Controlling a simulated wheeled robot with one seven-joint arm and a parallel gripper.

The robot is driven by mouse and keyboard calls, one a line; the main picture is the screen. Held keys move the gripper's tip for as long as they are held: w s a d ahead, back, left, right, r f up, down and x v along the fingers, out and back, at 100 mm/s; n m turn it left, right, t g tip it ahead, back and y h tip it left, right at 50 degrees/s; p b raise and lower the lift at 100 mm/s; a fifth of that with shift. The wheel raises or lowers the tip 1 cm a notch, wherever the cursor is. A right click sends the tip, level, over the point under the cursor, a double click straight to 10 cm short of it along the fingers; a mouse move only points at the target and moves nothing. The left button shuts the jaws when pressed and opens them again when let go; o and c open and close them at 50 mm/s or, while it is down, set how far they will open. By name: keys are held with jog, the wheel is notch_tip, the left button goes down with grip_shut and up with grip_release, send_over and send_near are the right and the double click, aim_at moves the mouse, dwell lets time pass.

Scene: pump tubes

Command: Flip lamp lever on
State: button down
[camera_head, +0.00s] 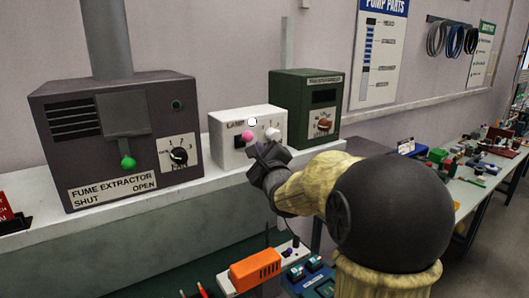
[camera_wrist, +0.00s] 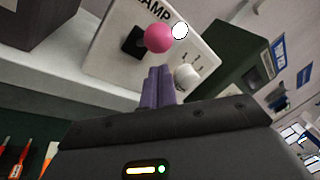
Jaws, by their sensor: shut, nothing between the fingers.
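The white lamp box (camera_head: 228,157) stands on the shelf; its label is partly readable, and its face fills the top of the wrist view (camera_wrist: 110,47). Its lever has a pink ball (camera_head: 247,135) on a black mount, also seen in the wrist view (camera_wrist: 159,38). A white disc (camera_head: 252,121), which looks like an indicator, sits above and right of the ball. A white knob (camera_head: 272,134) with tick marks is to the right. My gripper (camera_head: 259,150) is shut and empty, its purple fingertips (camera_wrist: 159,70) just below the pink ball. I cannot tell whether they touch it.
A dark fume extractor (camera_head: 60,140) with a green-ball lever (camera_head: 128,162) stands left of the lamp box. A green box (camera_head: 290,90) with a dial stands close on its right. An orange device (camera_head: 255,270) lies below on the bench.

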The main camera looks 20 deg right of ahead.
jog(key=s+d+r+b, duration=0.1)
jog(key=s+d+b, duration=0.1)
jog(key=s, duration=0.7)
jog(key=shift+r+b, duration=0.25)
jog(key=shift+b, duration=0.3)
